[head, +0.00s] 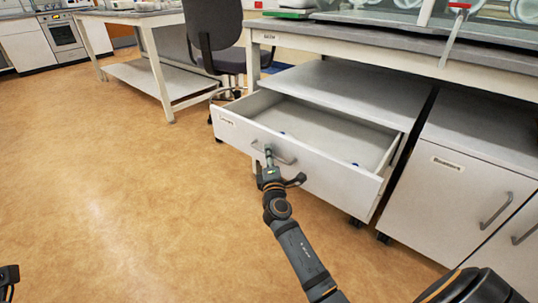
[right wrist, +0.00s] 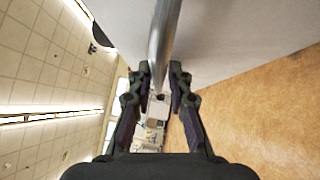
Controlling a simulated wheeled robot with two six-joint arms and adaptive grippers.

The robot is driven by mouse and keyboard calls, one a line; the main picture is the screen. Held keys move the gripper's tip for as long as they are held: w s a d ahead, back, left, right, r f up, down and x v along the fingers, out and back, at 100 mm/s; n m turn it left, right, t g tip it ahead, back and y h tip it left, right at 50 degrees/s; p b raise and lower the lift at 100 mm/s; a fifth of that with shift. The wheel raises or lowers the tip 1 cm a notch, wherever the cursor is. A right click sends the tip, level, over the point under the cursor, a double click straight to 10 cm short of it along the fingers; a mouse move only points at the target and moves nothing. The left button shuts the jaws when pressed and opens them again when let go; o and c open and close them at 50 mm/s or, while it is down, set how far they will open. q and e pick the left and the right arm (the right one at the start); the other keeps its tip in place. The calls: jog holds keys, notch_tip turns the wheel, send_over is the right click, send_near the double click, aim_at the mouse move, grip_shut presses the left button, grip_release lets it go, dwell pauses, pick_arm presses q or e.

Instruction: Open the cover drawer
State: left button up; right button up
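The white drawer (head: 320,165) under the bench is pulled out, with its inside showing. It has a small label at its left front and a grey bar handle (head: 286,160) on its face. My right gripper (head: 268,153) is at this handle. In the right wrist view the handle bar (right wrist: 164,30) runs between the two fingertips (right wrist: 160,72), which sit close on both sides of it. The gripper looks shut on the bar. Only a dark piece of my left gripper (head: 8,282) shows at the lower left edge, and its fingers cannot be made out.
Small blue bits (head: 355,164) lie in the mostly empty drawer. A closed white cabinet (head: 450,200) with its own handles stands to the right. A dark office chair (head: 215,40) stands behind the drawer. The tan floor (head: 120,200) in front and left is clear.

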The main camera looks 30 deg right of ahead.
jog(key=v, duration=1.2)
